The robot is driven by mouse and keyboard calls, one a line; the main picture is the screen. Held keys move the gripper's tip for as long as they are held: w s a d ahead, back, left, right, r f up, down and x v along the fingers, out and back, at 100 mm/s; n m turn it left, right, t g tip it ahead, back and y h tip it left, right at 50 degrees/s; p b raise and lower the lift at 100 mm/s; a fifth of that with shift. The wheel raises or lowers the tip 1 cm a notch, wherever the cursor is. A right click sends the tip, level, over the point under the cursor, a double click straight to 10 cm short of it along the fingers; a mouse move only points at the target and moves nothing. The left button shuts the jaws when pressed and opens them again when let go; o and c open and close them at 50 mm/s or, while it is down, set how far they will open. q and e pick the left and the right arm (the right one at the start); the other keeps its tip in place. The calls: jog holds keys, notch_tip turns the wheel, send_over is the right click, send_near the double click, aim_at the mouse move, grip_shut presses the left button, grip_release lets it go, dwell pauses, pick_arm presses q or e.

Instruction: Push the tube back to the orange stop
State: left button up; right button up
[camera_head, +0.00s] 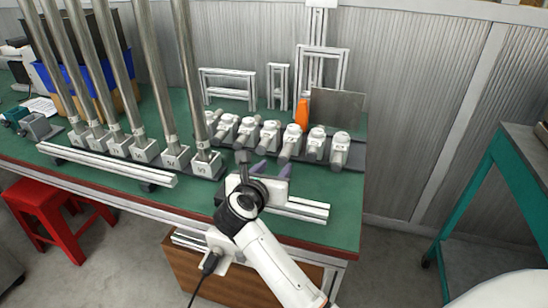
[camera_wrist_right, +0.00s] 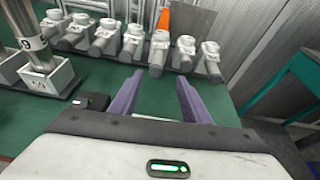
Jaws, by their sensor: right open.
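A row of short grey tubes in white holders stands on the table toward the back. An orange stop (camera_head: 302,112) rises behind one of them, and this tube (camera_head: 284,156) points toward me. In the right wrist view the orange stop (camera_wrist_right: 164,19) shows behind the same tube (camera_wrist_right: 156,69). My right gripper (camera_head: 271,168) has purple fingers, spread open and empty. In the wrist view the gripper (camera_wrist_right: 158,79) is in front of that tube's near end, with no clear contact. My left gripper is not in view.
Several tall metal tubes (camera_head: 158,70) stand in numbered white holders on the left. Pale rails (camera_head: 105,163) lie along the table's front edge. A grey panel (camera_head: 337,106) and white frames (camera_head: 228,82) stand at the back. Bare green tabletop (camera_head: 340,190) lies at right.

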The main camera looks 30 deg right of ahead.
aim_at(282, 160)
jog(key=shift+w+a+f+m+g+y, duration=0.25)
jog(key=shift+a+f+m+g+y, duration=0.05)
jog(key=shift+m+g, duration=0.1)
jog(key=x, duration=1)
jog(key=shift+d+r, duration=0.1)
jog(key=shift+d, duration=0.05)
jog(key=shift+c, duration=0.5)
grip_shut()
